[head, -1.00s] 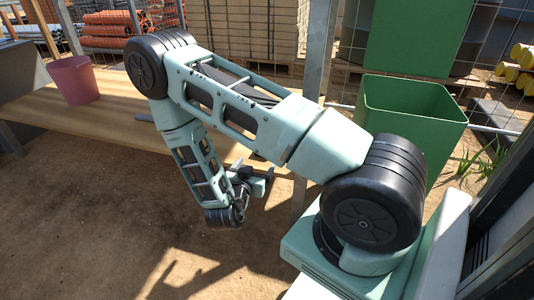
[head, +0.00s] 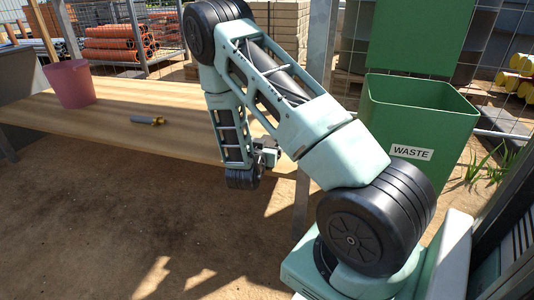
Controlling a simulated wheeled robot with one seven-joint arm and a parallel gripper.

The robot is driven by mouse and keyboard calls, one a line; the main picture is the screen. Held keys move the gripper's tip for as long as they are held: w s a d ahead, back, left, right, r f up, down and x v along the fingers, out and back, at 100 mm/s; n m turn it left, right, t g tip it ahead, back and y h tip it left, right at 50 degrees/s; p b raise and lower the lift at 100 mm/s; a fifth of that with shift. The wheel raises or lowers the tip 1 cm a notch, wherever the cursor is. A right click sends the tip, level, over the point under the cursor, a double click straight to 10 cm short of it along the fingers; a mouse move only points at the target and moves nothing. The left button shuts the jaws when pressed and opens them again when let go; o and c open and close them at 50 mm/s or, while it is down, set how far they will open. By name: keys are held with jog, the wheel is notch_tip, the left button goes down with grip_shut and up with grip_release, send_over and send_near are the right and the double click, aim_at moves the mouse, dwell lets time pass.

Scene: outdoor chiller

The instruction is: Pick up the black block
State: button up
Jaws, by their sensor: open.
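I cannot make out a black block in the head view. A small grey item with a brassy yellow end (head: 148,120) lies on the wooden bench (head: 105,108); I cannot tell exactly what it is. My gripper (head: 270,156) hangs near the bench's front edge, to the right of that item and well apart from it. It is small in the picture and partly hidden by my wrist, with nothing visible in it. My arm hides part of the bench's right side.
A pink bucket (head: 70,84) stands on the bench at the left. A green bin labelled WASTE (head: 420,115) stands at the right, close to my arm. A metal post (head: 318,60) rises behind the arm. The bench between bucket and arm is mostly clear.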

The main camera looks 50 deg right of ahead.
jog(key=shift+w+d, duration=0.2)
jog(key=shift+d, duration=0.25)
jog(key=c, duration=1.2)
